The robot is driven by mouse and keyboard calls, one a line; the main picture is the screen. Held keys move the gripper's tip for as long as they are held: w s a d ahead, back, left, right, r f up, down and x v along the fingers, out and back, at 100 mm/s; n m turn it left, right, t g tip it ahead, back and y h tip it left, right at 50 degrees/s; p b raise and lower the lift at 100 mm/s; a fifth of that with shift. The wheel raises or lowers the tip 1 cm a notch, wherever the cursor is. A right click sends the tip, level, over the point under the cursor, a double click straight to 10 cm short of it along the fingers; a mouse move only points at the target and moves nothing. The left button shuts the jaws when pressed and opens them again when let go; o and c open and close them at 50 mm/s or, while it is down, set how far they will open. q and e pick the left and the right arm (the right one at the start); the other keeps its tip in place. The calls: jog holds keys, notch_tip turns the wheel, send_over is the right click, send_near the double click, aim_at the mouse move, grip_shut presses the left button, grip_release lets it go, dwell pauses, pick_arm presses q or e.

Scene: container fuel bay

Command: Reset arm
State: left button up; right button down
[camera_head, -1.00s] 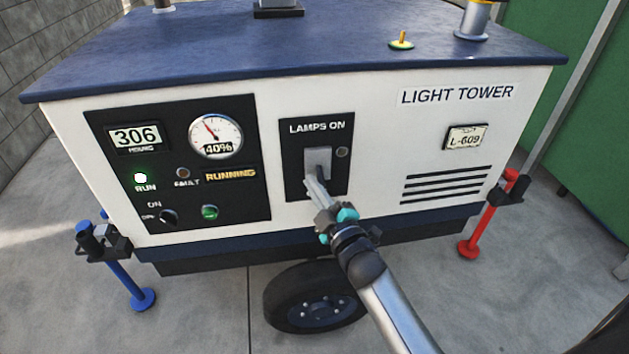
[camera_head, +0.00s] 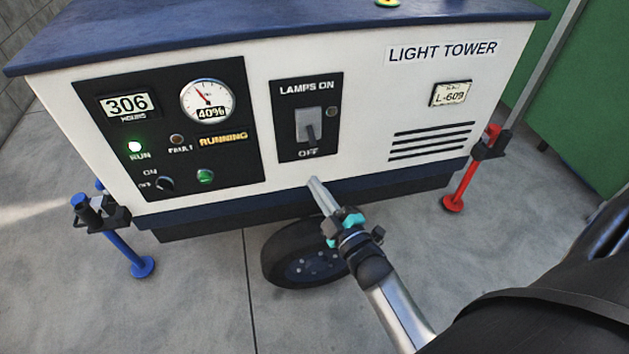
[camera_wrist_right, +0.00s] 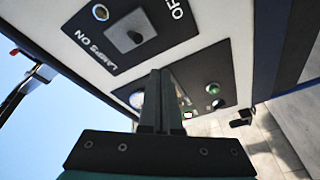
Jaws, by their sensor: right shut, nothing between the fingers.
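My right gripper (camera_head: 316,184) is shut and empty in the head view, just below the lamp switch panel and in front of the cabinet's lower edge. In the right wrist view its closed fingers (camera_wrist_right: 160,78) point toward the cabinet face. The lamp switch (camera_head: 309,126) is a grey lever on a black plate marked LAMPS ON above and OFF below, its handle pointing down. It also shows in the wrist view (camera_wrist_right: 130,33), apart from the fingers. My left gripper is not in view.
The white light tower cabinet (camera_head: 365,130) fills the middle. Its gauge panel (camera_head: 170,130) has a lit green RUN lamp and a RUNNING sign. A blue jack leg (camera_head: 125,252) and a red one (camera_head: 462,182) flank it, with a wheel (camera_head: 290,262) below. Concrete floor lies clear in front.

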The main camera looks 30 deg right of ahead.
dwell(0.3)
jog(key=s+a+f+m+g+p, duration=0.1)
jog(key=s+f+m+g+p, duration=0.3)
jog(key=f, duration=0.5)
jog(key=s+a+f+m+g+p, duration=0.1)
jog(key=s+a+f+g+p, duration=0.1)
jog(key=s+f+g, duration=0.6)
pick_arm(q)
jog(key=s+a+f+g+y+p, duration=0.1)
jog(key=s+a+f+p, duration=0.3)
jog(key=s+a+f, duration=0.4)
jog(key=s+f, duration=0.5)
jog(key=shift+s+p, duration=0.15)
jog(key=shift+p, duration=0.15)
pick_arm(e)
jog(key=s+f+m+g, duration=0.1)
jog(key=s+f, duration=0.2)
jog(key=s, duration=0.4)
jog(key=s+d+f+m+g, duration=0.1)
jog(key=s+f+g, duration=0.1)
jog(key=s, duration=0.4)
jog(key=s+d+f+m+g, duration=0.1)
jog(key=s+f, duration=0.3)
jog(key=s, duration=0.3)
jog(key=shift+s+d+f+m+g+h, duration=0.2)
jog(key=shift+s+f+m+g+h, duration=0.1)
jog(key=shift+s+f+m+g, duration=0.1)
